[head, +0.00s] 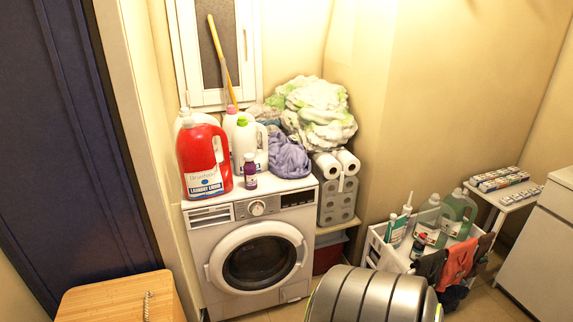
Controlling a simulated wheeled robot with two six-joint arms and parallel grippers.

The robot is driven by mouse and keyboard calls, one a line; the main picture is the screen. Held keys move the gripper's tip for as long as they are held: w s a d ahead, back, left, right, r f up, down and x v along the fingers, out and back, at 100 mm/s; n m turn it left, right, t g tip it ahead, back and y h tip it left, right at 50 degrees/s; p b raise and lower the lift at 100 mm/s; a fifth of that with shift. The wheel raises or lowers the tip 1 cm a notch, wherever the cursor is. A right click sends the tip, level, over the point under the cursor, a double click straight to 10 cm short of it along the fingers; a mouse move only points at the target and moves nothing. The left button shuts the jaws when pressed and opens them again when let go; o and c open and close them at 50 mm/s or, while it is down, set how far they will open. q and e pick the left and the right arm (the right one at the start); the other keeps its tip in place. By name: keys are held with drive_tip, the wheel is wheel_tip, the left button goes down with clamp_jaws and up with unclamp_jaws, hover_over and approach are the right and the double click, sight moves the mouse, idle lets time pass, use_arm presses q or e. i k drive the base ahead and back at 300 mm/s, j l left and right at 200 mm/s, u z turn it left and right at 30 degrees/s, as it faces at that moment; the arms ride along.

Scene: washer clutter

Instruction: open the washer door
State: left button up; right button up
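The white front-loading washer (195,245) stands against the back wall, left of the picture's middle. Its round door (258,256) has a white ring and dark glass, faces the room and looks shut. A small bulge shows on the ring's left edge; I cannot tell whether it is the handle. The control panel with a round dial (257,208) runs above the door. Neither of my grippers shows in the head view.
A red detergent jug (204,158), other bottles and purple cloth (288,157) crowd the washer top. A wooden box (120,298) stands front left, a ribbed metallic cylinder (365,296) front right. A white crate (388,255) of bottles is farther right. Little bare floor shows before the washer.

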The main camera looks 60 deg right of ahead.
sight(217, 271)
drive_tip(key=l+z, duration=0.1)
drive_tip(key=z, duration=1.8)
